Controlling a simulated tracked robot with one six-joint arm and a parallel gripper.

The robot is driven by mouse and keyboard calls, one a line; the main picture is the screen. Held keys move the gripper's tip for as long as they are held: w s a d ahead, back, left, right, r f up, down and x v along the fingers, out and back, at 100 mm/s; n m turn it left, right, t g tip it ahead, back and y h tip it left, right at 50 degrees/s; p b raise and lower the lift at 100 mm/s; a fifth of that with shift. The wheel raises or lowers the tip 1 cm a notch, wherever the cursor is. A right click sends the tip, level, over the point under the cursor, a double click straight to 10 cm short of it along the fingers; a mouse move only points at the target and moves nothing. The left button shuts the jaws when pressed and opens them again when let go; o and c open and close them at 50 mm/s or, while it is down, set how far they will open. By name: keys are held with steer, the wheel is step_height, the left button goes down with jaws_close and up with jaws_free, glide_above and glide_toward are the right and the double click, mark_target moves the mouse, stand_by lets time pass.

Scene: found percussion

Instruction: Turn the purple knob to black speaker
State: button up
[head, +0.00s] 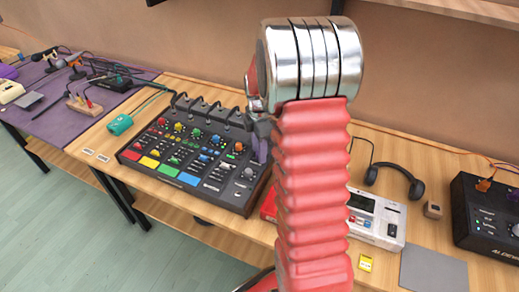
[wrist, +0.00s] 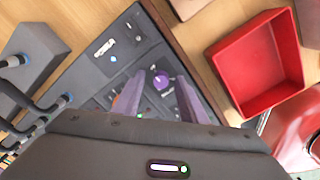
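The purple knob (wrist: 161,82) sits on the dark panel of the mixer (wrist: 75,70), seen in the wrist view. The mixer also shows in the head view (head: 220,203), with coloured pads and several small knobs. My gripper (wrist: 161,88) is open, its two purple-grey fingers on either side of the knob. I cannot tell whether they touch it. In the head view my gripper (head: 262,148) is over the mixer's right end, and the purple knob is hidden there. A black box (head: 485,220) at the far right may be the black speaker; its kind is unclear.
A red open tray (wrist: 262,62) lies beside the mixer. Several dark cables (head: 215,110) rise along the mixer's back. A white device (head: 375,217), headphones (head: 395,180) and a grey pad (head: 433,270) are to the right. A teal object (head: 120,124) is left of the mixer.

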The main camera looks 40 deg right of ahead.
steer(key=shift+c, duration=0.2)
steer(key=c, duration=0.9)
steer(key=shift+d, duration=0.2)
jaws_close()
steer(key=shift+a, duration=0.1)
